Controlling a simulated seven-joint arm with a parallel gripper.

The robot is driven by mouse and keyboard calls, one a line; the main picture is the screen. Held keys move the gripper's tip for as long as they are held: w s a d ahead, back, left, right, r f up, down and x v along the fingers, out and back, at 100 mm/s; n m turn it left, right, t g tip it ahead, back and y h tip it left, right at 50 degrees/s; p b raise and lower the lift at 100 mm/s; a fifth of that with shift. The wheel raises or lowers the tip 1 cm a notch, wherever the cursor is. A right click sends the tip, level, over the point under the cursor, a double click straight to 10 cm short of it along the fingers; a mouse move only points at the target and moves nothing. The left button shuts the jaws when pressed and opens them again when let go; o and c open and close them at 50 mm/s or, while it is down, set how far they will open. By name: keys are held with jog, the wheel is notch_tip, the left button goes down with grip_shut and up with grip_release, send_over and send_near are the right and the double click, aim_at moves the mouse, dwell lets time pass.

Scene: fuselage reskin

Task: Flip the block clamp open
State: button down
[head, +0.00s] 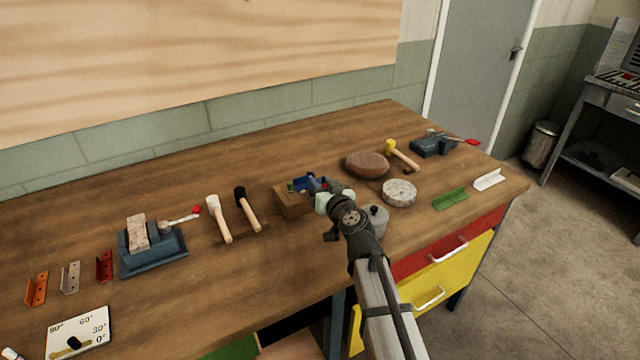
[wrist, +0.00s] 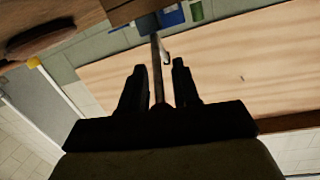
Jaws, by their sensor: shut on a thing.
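The block clamp is a brown wooden block (head: 292,203) with blue and green parts on top, near the middle of the bench in the head view. My gripper (head: 318,188) is at the block's right side, over the blue parts, and hides some of them. In the wrist view my gripper (wrist: 160,72) has its two dark fingers on either side of a thin metal lever (wrist: 156,52). The lever runs up towards blue parts (wrist: 172,16) and the wooden block's edge (wrist: 125,10). The exact contact between fingers and lever is dark and hard to see.
Mallets (head: 219,218) and a blue fixture (head: 152,250) with a red-tipped lever lie left. A grey lidded pot (head: 374,220) stands close by my arm. A round stone disc (head: 399,193), brown pad (head: 367,164) and another blue clamp (head: 432,146) are right.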

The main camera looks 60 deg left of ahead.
dwell(0.7)
jog(key=c, duration=1)
grip_release()
jog(key=shift+o, duration=0.2)
jog(key=shift+d, duration=0.1)
jog(key=s+d+r, duration=0.1)
jog(key=d, duration=1.2)
jog(key=shift+s+d+r, duration=0.15)
jog(key=shift+s+d, duration=0.05)
jog(key=shift+d, duration=0.1)
